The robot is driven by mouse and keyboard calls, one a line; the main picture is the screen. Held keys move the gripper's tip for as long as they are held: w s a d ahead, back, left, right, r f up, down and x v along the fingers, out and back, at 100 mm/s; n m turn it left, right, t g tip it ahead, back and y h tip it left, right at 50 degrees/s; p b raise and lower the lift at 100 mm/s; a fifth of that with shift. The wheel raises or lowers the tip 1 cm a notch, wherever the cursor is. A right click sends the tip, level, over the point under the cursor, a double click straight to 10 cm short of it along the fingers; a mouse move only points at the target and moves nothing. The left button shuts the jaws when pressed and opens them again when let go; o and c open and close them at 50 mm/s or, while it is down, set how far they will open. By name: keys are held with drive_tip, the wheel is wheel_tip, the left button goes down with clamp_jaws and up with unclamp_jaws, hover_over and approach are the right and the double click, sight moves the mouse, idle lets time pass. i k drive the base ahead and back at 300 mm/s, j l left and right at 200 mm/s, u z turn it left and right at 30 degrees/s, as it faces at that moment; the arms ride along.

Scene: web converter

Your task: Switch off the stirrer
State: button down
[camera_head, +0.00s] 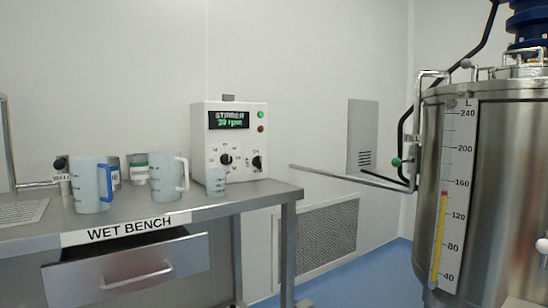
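The stirrer control box (237,140) is white and stands at the right end of the wet bench, against the wall. Its display (229,119) reads "STIRRER 30 rpm" in green. A green button or lamp (261,114) sits right of the display, with a red one (261,128) below it. Two black knobs are on its lower front, a left knob (226,159) and a right knob (257,162); their exact settings are too small to read. My gripper is not in view.
The wet bench (262,189) holds several jugs and containers, including a white jug (167,177), a blue-tinted jug (91,185) and a small cup (215,182) before the box. Its drawer (128,273) looks partly open. A steel tank (512,190) stands right; blue floor (375,285) lies between.

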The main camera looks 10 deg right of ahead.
sight(257, 161)
drive_tip(key=i+l, duration=0.4)
drive_tip(key=l, duration=0.15)
drive_tip(key=i+l+u, duration=0.15)
drive_tip(key=i+l, duration=0.3)
